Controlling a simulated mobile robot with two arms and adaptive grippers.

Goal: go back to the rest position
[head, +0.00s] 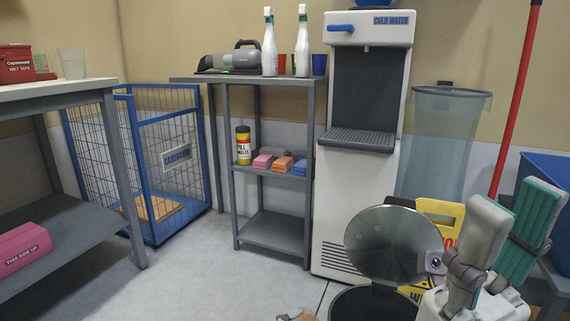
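My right gripper (516,204) is at the lower right of the head view, pointing up. Its two fingers, with teal pads, stand apart with a clear gap between them, and I see nothing held in it. It appears in front of a yellow floor sign and a blue container. My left gripper is not visible in this view.
A bin with a raised round metal lid (388,240) stands left of the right gripper. Behind are a water dispenser (358,215), a grey shelf (275,225) and a blue wire cage (140,180). A table (60,92) stands left. Floor between is mostly clear.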

